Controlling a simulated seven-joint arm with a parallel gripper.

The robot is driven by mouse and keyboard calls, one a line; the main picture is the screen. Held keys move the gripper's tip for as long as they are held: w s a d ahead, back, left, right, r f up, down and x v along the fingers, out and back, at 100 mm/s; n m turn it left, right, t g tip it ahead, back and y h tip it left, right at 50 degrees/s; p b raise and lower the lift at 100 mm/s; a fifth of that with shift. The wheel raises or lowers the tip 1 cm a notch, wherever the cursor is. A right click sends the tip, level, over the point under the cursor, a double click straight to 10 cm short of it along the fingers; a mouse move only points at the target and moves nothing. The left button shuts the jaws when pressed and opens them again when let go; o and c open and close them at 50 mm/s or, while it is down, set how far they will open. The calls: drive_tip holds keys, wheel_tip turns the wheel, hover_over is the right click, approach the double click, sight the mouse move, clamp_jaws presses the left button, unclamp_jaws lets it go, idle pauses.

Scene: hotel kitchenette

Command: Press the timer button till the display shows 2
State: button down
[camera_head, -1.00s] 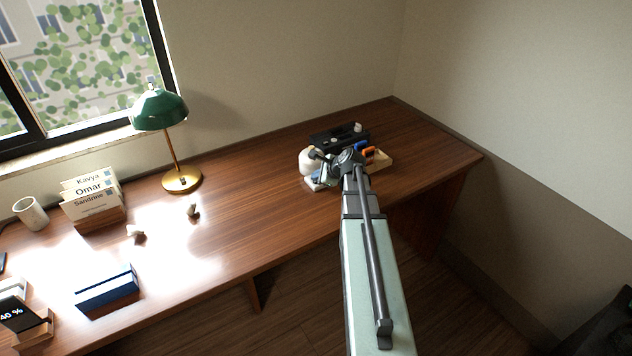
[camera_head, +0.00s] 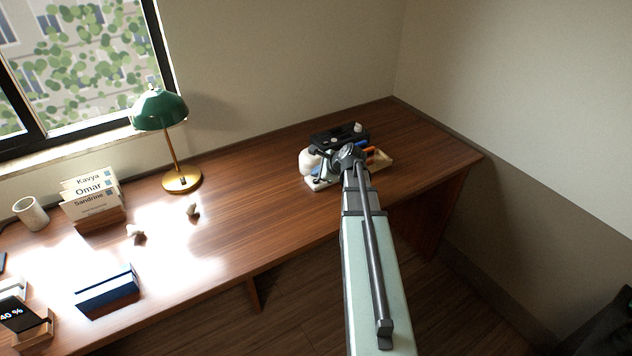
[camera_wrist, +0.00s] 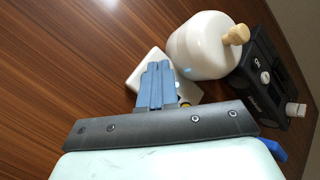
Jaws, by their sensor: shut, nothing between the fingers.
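My gripper (camera_wrist: 158,68) is shut and empty, its blue fingers pressed together. In the wrist view the fingertips are over a low white block (camera_wrist: 190,92), hiding much of it; I cannot tell if they touch it. A black device (camera_wrist: 268,80) with white knobs and small white lettering stands at the right; it also shows at the desk's back in the head view (camera_head: 326,136). No timer display or number is readable, and I cannot tell which of these is the timer. In the head view my arm hides part of this group.
A round white container (camera_wrist: 205,48) with a wooden knob stands between the block and the black device. A tray (camera_head: 384,161) with orange and blue items is right of my wrist. A green lamp (camera_head: 160,110) stands farther left. The desk between lamp and group is clear.

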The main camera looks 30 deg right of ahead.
sight(318, 182)
drive_tip(key=shift+r, duration=2.4)
drive_tip(key=shift+d, duration=0.1)
